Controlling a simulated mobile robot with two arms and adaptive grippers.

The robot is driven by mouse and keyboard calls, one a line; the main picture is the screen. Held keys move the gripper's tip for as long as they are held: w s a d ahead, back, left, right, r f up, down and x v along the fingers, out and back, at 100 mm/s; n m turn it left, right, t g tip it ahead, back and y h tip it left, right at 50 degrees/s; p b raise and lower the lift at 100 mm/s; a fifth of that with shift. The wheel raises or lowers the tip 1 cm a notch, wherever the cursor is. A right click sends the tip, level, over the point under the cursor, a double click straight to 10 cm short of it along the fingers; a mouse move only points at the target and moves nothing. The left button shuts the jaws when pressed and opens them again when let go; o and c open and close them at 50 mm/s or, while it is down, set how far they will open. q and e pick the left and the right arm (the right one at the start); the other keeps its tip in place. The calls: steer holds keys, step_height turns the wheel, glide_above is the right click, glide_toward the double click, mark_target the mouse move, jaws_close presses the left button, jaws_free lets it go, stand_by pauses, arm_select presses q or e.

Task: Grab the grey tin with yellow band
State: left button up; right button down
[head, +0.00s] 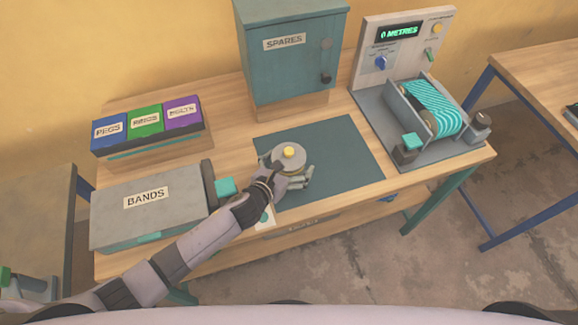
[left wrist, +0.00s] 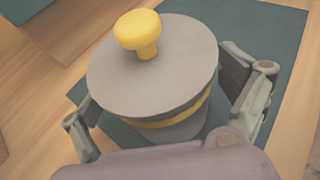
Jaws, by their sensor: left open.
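The grey tin with yellow band (head: 289,157) stands upright on the dark green mat (head: 345,155) and has a yellow knob on its lid. In the left wrist view the tin (left wrist: 155,75) fills the middle, and its yellow band shows below the lid. My left gripper (head: 290,178) is at the near side of the tin. In the left wrist view its open fingers (left wrist: 165,110) stand on either side of the tin, with a gap visible on the left. Whether the right finger touches the tin is unclear. My right gripper is not in view.
A grey BANDS box (head: 145,208) with a teal handle stands left of my forearm. Colored bins (head: 150,148) and a teal SPARES cabinet (head: 290,70) stand behind. A machine with a striped roll (head: 433,105) is at the right. Bare mat lies right of the tin.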

arm_select(q)
steer(key=c, duration=1.3)
